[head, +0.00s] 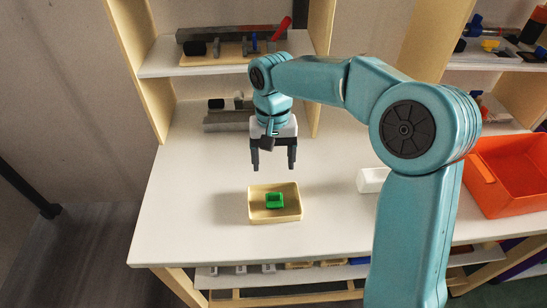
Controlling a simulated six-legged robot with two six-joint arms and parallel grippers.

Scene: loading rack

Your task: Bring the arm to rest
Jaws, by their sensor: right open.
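My right arm comes in from the lower right and reaches over the white table (190,225). My right gripper (273,167) points down with its two dark fingers apart and nothing between them. It hangs above and behind a shallow tan tray (259,218). A green block-like part (275,201) lies in the tray, apart from the gripper. My left gripper is not in view.
A white container (370,181) stands partly hidden behind my right arm. An orange bin (507,170) is at the right. Shelves with tools (205,70) rise behind the table. The table's left side is clear.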

